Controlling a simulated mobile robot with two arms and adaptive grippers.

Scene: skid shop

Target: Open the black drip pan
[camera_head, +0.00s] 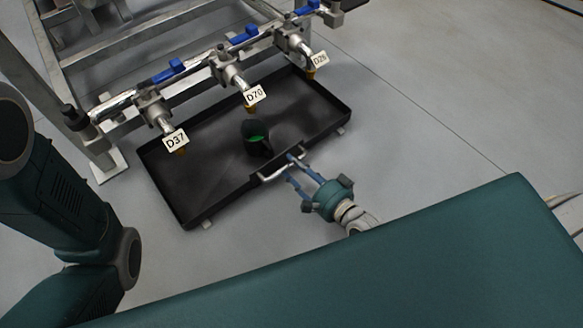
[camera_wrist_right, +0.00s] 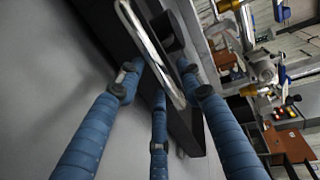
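The black drip pan (camera_head: 205,190) lies low on the floor under a row of valves, a wide shallow tray with a silver bar handle (camera_head: 270,177) on its near side. My right gripper (camera_head: 293,168) is at that handle, its blue fingers pointing to the pan. In the right wrist view, the handle (camera_wrist_right: 150,50) runs between the spread blue fingers (camera_wrist_right: 160,72), which look open and not closed on it. The pan's dark side (camera_wrist_right: 187,125) is behind. My left arm shows at the left, but its gripper is out of view.
A dark container with green inside (camera_head: 256,139) stands in the pan. Metal valves with blue handles and tags D37 (camera_head: 176,139), D70 (camera_head: 254,95) and D26 (camera_head: 319,59) overhang its far side. Grey floor (camera_head: 430,130) is clear to the right.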

